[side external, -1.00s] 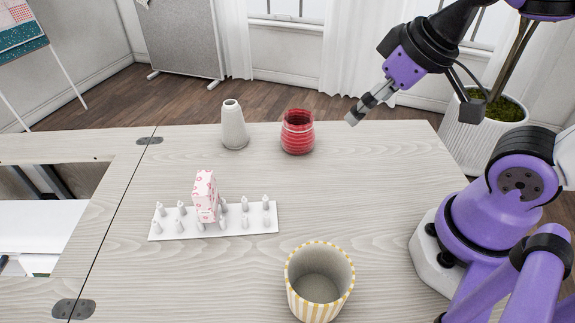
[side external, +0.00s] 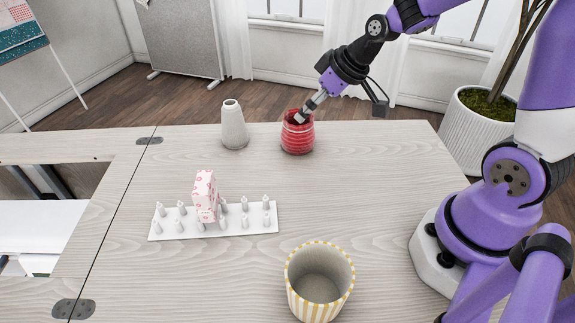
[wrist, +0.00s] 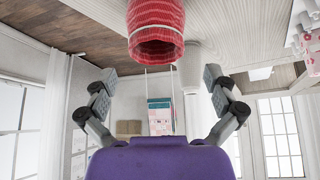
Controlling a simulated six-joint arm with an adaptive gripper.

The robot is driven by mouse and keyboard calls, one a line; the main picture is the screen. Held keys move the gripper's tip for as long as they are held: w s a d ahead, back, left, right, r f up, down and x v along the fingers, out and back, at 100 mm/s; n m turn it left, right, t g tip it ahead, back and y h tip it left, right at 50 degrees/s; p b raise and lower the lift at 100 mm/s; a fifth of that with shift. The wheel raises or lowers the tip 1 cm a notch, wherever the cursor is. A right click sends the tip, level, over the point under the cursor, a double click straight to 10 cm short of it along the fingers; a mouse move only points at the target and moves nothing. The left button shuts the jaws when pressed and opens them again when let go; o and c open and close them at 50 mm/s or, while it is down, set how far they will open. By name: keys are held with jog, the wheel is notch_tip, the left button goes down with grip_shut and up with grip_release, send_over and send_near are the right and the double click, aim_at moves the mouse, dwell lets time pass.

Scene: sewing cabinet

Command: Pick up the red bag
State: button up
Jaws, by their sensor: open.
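No plain red bag shows. A small pink-and-white bag with a red pattern (side external: 205,193) stands upright on a white pegged rack (side external: 262,225). Part of it shows at the right edge of the wrist view (wrist: 314,64). A ribbed red vase (side external: 297,139) stands at the table's far side. My gripper (side external: 303,118) is at the vase's rim in the side view, away from the patterned bag. In the wrist view my gripper (wrist: 157,76) has its fingers wide apart with nothing between them. The vase's open mouth (wrist: 156,48) faces that camera. Whether a finger touches the vase is unclear.
A white vase (side external: 233,128) stands left of the red vase. A yellow-striped pot (side external: 320,285) stands at the near edge. The wooden table (side external: 370,195) is clear between the rack and my base. A large planter (side external: 470,130) stands on the floor behind.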

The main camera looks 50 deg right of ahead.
aim_at(294, 123)
jog(key=x, duration=0.7)
jog(key=shift+w+d+f, duration=0.1)
jog(key=shift+w+f, duration=0.15)
jog(key=shift+w, duration=0.15)
jog(key=c, duration=1)
